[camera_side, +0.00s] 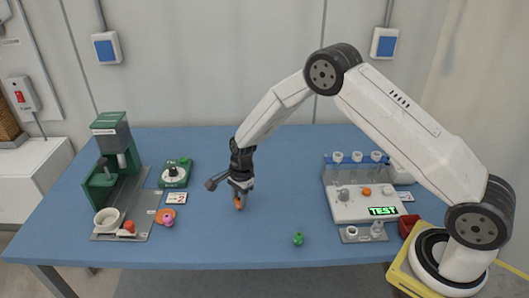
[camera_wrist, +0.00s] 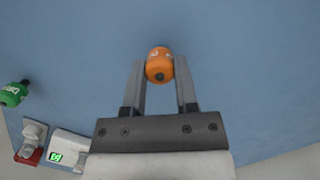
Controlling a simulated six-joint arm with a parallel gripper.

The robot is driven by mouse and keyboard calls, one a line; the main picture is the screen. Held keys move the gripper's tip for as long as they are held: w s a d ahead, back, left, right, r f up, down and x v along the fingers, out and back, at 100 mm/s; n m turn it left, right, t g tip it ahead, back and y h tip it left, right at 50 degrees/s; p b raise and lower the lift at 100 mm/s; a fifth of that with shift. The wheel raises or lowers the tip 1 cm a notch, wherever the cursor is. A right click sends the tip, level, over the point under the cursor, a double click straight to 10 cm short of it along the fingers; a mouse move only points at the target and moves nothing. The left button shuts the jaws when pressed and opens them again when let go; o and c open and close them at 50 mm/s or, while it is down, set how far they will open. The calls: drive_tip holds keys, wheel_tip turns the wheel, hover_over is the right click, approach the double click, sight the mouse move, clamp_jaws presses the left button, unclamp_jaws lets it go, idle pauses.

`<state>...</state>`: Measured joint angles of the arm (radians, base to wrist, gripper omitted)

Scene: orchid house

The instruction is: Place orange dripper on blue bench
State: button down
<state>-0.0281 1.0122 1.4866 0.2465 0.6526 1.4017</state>
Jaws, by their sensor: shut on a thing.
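In the side view the orange dripper (camera_side: 239,203) shows just below my gripper (camera_side: 241,190), near the middle of the blue bench (camera_side: 270,180). My gripper is shut on the dripper and points down. The dripper is at or just above the bench surface; I cannot tell whether it touches. The fingers partly hide it in the side view.
A green machine (camera_side: 112,165) and a green-white dial device (camera_side: 174,173) are at left, with a pink-topped item (camera_side: 168,219) nearby. A white test station (camera_side: 365,204) is at right. Bench around my gripper is clear.

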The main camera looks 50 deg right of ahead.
drive_tip(key=shift+f, duration=0.1)
drive_tip(key=shift+c, duration=1.9)
unclamp_jaws()
wheel_tip(320, 180, up, 12)
drive_tip(key=d, duration=0.1)
drive_tip(key=shift+d, duration=0.4)
drive_tip(key=s+d+r+n+t+h, duration=0.1)
drive_tip(key=s+r+n, duration=0.1)
drive_tip(key=s+n, duration=0.7)
drive_tip(key=s+d+r+n+t, duration=0.1)
drive_tip(key=s+r+n, duration=0.1)
drive_tip(key=s+n, duration=0.7)
drive_tip(key=shift+s+d+r+t+h, duration=0.2)
drive_tip(key=shift+s+t+h, duration=0.15)
drive_tip(key=shift+s, duration=2.2)
